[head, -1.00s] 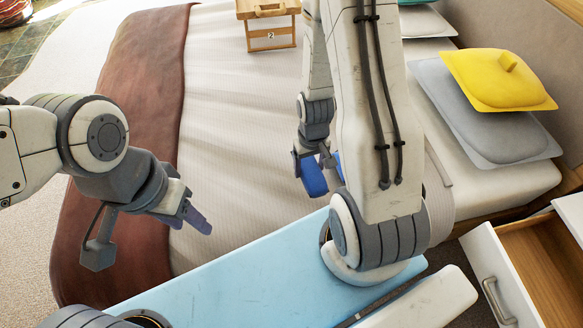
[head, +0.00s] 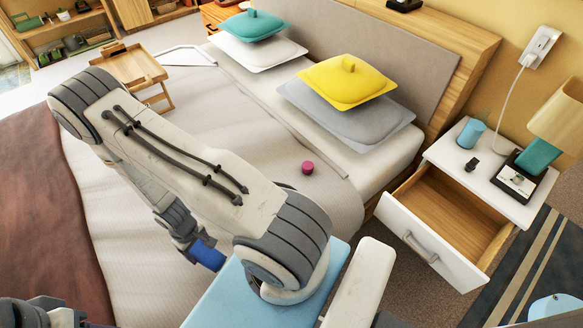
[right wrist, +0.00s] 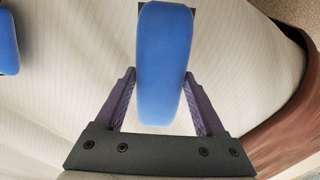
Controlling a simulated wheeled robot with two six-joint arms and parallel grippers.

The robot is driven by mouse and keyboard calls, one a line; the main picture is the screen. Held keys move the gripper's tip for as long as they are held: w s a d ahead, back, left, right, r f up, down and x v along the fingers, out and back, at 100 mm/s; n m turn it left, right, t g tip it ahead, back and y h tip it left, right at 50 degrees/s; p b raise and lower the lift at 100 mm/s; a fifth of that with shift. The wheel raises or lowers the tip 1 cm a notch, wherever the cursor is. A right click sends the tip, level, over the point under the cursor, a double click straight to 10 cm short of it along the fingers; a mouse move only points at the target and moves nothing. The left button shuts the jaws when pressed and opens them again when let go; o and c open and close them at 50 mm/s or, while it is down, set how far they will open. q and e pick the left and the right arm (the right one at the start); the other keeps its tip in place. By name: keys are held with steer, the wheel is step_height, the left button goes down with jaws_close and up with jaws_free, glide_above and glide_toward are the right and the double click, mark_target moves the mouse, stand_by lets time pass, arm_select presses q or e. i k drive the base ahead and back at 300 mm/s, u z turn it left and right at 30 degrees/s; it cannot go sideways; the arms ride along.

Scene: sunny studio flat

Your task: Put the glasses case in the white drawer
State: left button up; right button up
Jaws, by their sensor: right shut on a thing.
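The glasses case appears to be the blue rounded object (right wrist: 163,65) between the fingers of my right gripper (right wrist: 160,78) in the right wrist view. In the head view the blue case (head: 208,255) hangs from my right gripper (head: 187,240) over the bed, with part of it hidden by the gripper. The white drawer (head: 424,240) is pulled open below the nightstand top, to the right of my right arm, and its wooden inside looks empty. My left gripper (head: 75,320) is cut off at the bottom left edge, and its fingers are mostly hidden.
A yellow cushion (head: 348,80) and a small pink object (head: 307,167) lie on the bed. Another blue piece (right wrist: 8,45) shows at the wrist view's left edge.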

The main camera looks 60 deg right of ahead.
mark_target(449, 242)
steer(key=u, duration=0.65)
steer(key=k, duration=0.8)
steer(key=u, duration=0.6)
steer(key=k, duration=0.75)
steer(key=z, duration=0.7)
steer(key=k, duration=0.95)
steer(key=z, duration=0.8)
